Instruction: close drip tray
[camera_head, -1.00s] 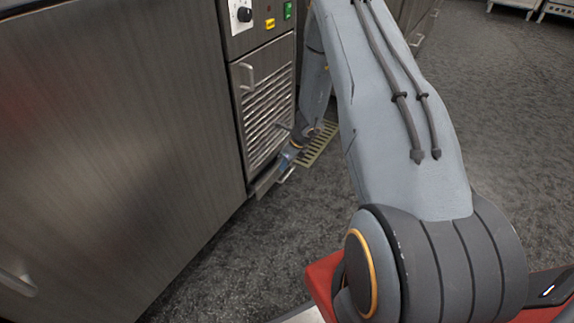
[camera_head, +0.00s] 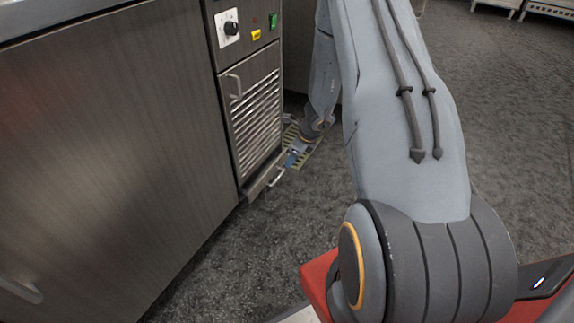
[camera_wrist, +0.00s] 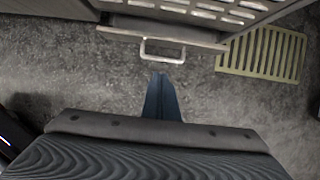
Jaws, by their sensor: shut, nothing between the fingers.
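The drip tray (camera_head: 262,182) is a low, shallow metal drawer at the foot of the steel machine, below its slatted grille. It sticks out a little from the machine front. In the wrist view its front edge (camera_wrist: 165,38) runs across the top, with a pale loop handle (camera_wrist: 162,60) on it. My gripper (camera_head: 292,158) is low over the floor in front of the tray. In the wrist view its blue fingers (camera_wrist: 161,78) are together and empty, pointing at the handle. The fingertips appear just short of the handle; whether they touch it is unclear.
The slatted grille door (camera_head: 256,115) with its own handle is above the tray. A yellowish floor grate (camera_wrist: 264,54) lies right of the tray. A large steel cabinet (camera_head: 110,140) fills the left. Grey floor is open in front.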

